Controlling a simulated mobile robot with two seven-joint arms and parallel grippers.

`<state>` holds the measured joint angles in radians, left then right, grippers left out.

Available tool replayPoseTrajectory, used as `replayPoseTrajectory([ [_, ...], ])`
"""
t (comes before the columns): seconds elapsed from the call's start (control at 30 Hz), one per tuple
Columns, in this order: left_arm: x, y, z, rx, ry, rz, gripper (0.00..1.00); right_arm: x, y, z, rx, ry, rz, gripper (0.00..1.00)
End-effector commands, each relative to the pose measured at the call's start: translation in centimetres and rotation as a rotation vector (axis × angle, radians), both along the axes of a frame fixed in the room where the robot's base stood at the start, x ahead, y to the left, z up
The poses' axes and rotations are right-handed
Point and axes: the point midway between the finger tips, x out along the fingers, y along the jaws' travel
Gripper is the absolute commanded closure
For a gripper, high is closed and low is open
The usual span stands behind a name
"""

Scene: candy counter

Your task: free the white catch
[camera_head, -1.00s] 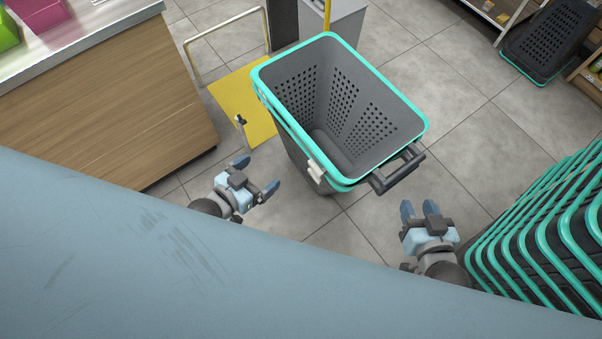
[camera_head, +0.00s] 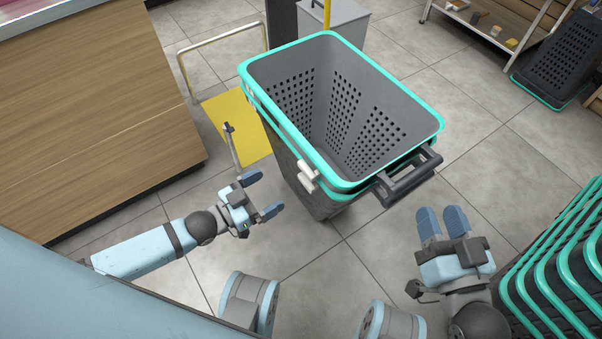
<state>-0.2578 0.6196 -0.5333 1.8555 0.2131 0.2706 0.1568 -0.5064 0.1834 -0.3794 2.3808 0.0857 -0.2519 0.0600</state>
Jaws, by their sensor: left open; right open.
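The white catch (camera_head: 308,176) sits on the near side of a dark grey basket (camera_head: 350,158) with teal rims, a little below the top rim. The basket has two teal rims, one under the other, and looks like nested baskets. My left gripper (camera_head: 262,195) is open and empty, left of the catch and apart from it, with its fingers toward the basket. My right gripper (camera_head: 442,215) is open and empty, below the basket's dark handle (camera_head: 408,182), its fingers pointing up the picture. Neither gripper touches the basket as far as I can tell.
A wooden counter (camera_head: 90,110) stands at the left. Beside the basket are a yellow plate (camera_head: 232,115), a thin grey post (camera_head: 231,145) and a pale rail (camera_head: 184,75). Several teal-rimmed baskets (camera_head: 545,265) are stacked at the lower right. Tiled floor is clear in between.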

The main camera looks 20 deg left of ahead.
Motion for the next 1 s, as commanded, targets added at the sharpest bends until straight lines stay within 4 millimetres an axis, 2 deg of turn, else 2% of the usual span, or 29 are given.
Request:
replayPoseTrajectory([
  [0.03,1.1,-0.8,-0.1,-0.004,-0.005,0.0,0.06,0.0,0.2,0.2,0.014,-0.023,0.006,0.57],
  [0.2,4.0,-3.1,-0.2,-0.002,-0.004,0.0,0.06,-0.2,0.7,1.8,0.062,-0.093,0.023,0.57],
  [0.4,6.7,-5.2,-0.1,-0.002,-0.002,0.0,0.06,-0.4,1.1,3.2,0.106,-0.157,0.04,0.57],
  [0.6,7.9,-6.2,-0.1,0.0,0.0,0.0,0.06,-0.3,1.2,2.4,0.098,-0.13,0.045,0.57],
  [0.9,8.1,-6.4,0.0,0.0,0.0,0.0,0.06,-0.3,1.2,2.3,0.093,-0.121,0.046,0.57],
  [0.93,8.1,-6.4,0.0,0.0,0.0,0.0,0.09,-0.3,1.2,2.3,0.093,-0.121,0.046,0.57],
  [1.0,8.1,-6.4,0.0,0.001,0.001,0.0,0.25,-0.3,1.2,2.4,0.093,-0.122,0.046,0.57],
])
